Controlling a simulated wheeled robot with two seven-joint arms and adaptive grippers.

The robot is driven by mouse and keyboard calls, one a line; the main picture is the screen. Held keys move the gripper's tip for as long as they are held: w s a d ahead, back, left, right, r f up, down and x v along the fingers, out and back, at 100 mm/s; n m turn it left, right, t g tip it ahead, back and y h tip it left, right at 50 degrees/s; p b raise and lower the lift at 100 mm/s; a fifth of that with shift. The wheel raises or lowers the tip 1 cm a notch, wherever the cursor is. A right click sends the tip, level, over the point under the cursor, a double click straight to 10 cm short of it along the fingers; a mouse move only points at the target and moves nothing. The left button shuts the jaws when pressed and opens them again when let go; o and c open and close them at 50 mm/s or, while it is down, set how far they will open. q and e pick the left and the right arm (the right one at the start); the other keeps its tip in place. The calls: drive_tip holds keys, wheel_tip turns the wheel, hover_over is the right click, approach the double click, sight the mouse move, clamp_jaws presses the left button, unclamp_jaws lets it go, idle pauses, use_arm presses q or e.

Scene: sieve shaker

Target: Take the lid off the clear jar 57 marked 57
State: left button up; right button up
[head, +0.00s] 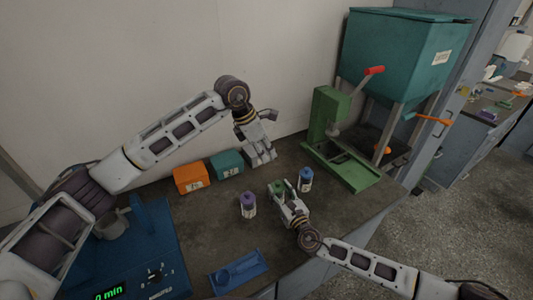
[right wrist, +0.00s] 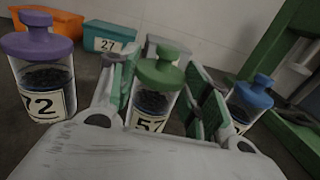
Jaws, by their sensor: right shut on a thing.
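The clear jar 57 (right wrist: 150,105) has a green lid (right wrist: 162,67) with a knob, dark grains inside and a label partly showing 57. It stands upright on the bench, and its green lid (head: 280,186) shows in the head view. My right gripper (head: 284,193) is shut on the jar, with green-padded fingers on either side in the right wrist view (right wrist: 163,95). The lid sits on the jar. My left gripper (head: 262,157) hangs above the back of the bench, away from the jar; its finger opening is unclear.
A purple-lidded jar (head: 248,205) and a blue-lidded jar (head: 306,180) stand on either side. Orange (head: 189,178) and teal (head: 227,164) boxes are behind. A green press (head: 340,165) stands right, a blue tray (head: 238,269) in front, a blue shaker base (head: 150,255) left.

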drive_tip(key=o, duration=1.5)
drive_tip(key=shift+o, duration=0.2)
drive_tip(key=shift+s+d, duration=0.1)
drive_tip(key=shift+s, duration=0.05)
drive_tip(key=shift+v, duration=5.85)
drive_tip(key=shift+o, duration=0.3)
